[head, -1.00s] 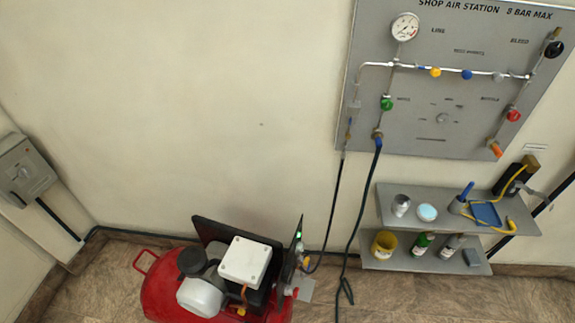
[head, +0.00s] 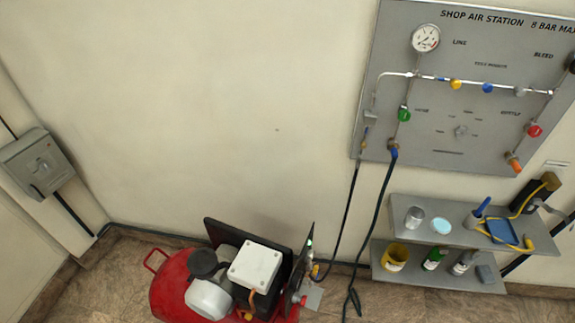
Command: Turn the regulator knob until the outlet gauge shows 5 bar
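The red compressor (head: 175,285) stands on the floor at the lower middle of the head view. Its upright dark panel (head: 297,268) is seen almost edge-on, with a small green light near the top. A small red part (head: 303,299) shows low beside this panel; I cannot tell whether it is the regulator knob. No outlet gauge face can be made out on the compressor. A round white gauge (head: 426,38), by the word LINE, is on the grey wall panel (head: 440,175); its reading is too small to tell. Neither gripper is in view.
The wall panel carries green (head: 404,115), yellow, blue and red knobs. Below it, a two-level shelf (head: 405,229) holds cans, bottles and a blue tray. Dark hoses hang from the panel to the floor. A grey switch box (head: 38,165) is at left.

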